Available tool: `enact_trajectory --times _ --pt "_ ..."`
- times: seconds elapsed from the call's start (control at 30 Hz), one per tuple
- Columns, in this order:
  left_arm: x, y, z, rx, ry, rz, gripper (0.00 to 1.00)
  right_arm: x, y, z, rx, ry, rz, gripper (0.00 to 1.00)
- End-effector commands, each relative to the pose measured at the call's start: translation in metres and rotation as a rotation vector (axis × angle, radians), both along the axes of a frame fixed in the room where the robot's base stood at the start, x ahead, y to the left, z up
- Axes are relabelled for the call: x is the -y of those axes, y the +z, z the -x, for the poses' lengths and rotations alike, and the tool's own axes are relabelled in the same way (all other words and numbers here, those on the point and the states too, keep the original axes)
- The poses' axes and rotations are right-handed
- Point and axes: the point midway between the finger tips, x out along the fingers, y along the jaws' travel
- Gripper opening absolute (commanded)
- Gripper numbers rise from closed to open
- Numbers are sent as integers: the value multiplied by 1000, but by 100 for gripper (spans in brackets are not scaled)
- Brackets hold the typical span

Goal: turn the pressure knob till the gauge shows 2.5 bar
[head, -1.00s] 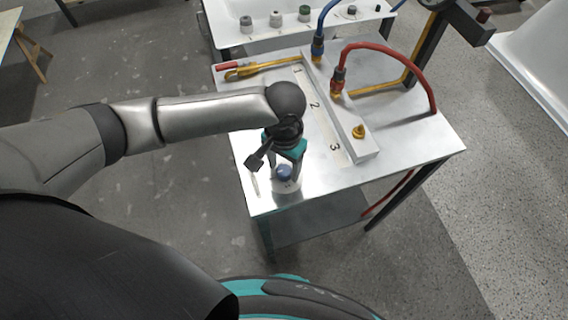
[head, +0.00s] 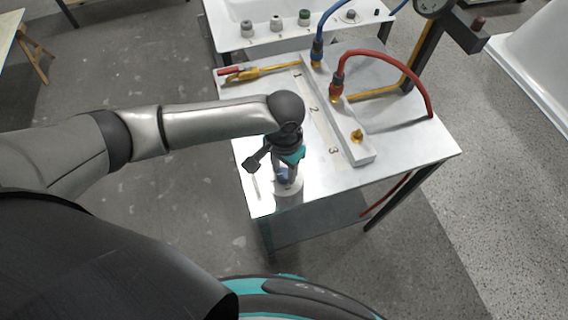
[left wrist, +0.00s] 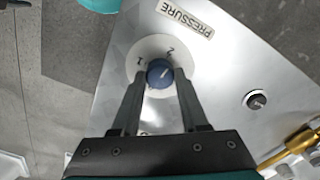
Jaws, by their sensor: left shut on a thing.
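The blue pressure knob (left wrist: 157,70) sits on a round white dial (left wrist: 160,46) marked 1 and 2, next to a PRESSURE label (left wrist: 185,17). A pale line on the knob points up and right in the left wrist view. My left gripper (left wrist: 160,78) is shut on the knob, one finger on each side. In the head view the left gripper (head: 287,175) reaches down to the knob (head: 282,176) near the table's front left corner. The gauge (head: 432,6) is cut off at the top edge, and its reading cannot be told. My right gripper is not in view.
The metal table (head: 400,150) carries a rail (head: 345,132) with a blue hose (head: 319,30) and a red hose (head: 390,52).

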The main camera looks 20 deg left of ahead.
Motion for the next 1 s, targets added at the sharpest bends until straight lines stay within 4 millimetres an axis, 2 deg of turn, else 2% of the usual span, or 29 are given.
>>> enact_trajectory --times 0.03,0.33,0.5,0.83,0.87,1.0 --pt "0 5 1 -2 -31 -1 0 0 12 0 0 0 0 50" --pt "0 4 0 -2 -245 0 0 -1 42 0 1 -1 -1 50" --pt "0 2 0 0 -313 -1 0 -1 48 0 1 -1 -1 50" --pt "0 1 -1 1 -324 -1 0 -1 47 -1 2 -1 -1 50" --pt "0 1 -1 1 -324 -1 46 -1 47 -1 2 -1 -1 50" --pt "0 1 0 1 -323 -1 62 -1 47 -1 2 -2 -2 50"
